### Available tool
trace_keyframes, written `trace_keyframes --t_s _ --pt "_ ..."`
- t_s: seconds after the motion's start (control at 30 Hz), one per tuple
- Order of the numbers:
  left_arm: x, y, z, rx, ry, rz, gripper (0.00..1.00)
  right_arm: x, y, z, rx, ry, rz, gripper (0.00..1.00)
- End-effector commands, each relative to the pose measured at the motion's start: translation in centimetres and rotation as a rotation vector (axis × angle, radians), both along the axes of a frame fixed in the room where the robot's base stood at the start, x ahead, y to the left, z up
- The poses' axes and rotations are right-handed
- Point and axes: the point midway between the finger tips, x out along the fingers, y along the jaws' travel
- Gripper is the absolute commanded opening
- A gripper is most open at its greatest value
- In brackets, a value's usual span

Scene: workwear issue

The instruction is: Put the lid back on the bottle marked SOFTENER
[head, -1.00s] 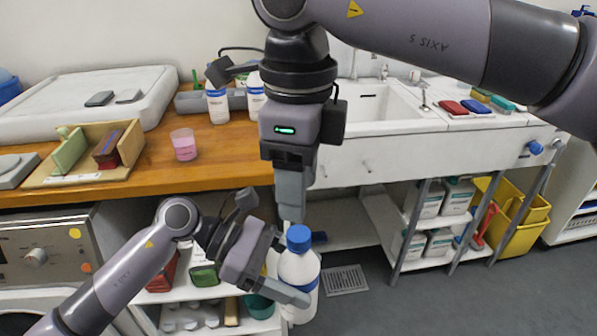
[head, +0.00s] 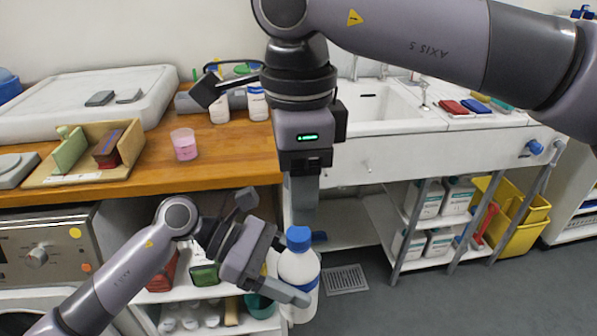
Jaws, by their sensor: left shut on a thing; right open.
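A white bottle (head: 299,272) with a blue lid (head: 298,238) on its top is held upright, clear of the floor, in front of the shelf. My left gripper (head: 284,286) is shut on the bottle's body from the left. A blue label edge shows low on the bottle, but its marking cannot be read. My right gripper (head: 302,222) points straight down just above the blue lid, open and holding nothing. From this angle I cannot tell whether its fingertips touch the lid, nor whether the lid is fully tightened.
White bottles with blue labels (head: 257,104) stand on the wooden counter (head: 215,155), partly behind my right wrist. A pink cup (head: 184,145) and a wooden caddy (head: 128,157) are left of them. A sink (head: 385,110) is at right; shelves (head: 172,294) stand below the counter.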

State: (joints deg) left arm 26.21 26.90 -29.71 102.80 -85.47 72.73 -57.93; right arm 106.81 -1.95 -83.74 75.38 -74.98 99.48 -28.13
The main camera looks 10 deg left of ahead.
Motion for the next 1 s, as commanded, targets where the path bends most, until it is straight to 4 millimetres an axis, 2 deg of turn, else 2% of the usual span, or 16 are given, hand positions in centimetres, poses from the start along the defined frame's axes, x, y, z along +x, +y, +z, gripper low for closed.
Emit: trace_keyframes --t_s 0.2,0.4,0.8,0.83,0.97,1.0 --pt "0.0 0.0 0.1 -0.002 -0.001 0.001 0.00 0.0 -0.1 -3.6 -0.002 0.003 -0.001 0.54" --pt "0.0 0.0 0.1 -0.002 -0.001 0.001 0.00 0.0 0.0 -5.9 0.001 0.001 -0.002 0.54" --pt "0.0 0.0 0.1 -0.001 -0.001 0.001 0.00 0.0 0.0 -6.6 0.000 -0.001 -0.002 0.54" --pt "0.0 0.0 0.1 -0.001 -0.001 0.001 0.00 0.0 0.0 -6.6 0.000 -0.001 -0.002 0.47" --pt "0.0 0.0 0.1 -0.001 -0.001 0.001 0.00 0.0 0.0 -6.5 0.001 -0.001 -0.002 0.05" --pt "0.0 0.0 0.1 -0.001 -0.001 0.000 0.00 0.0 0.0 -6.5 0.001 -0.001 -0.002 0.00"
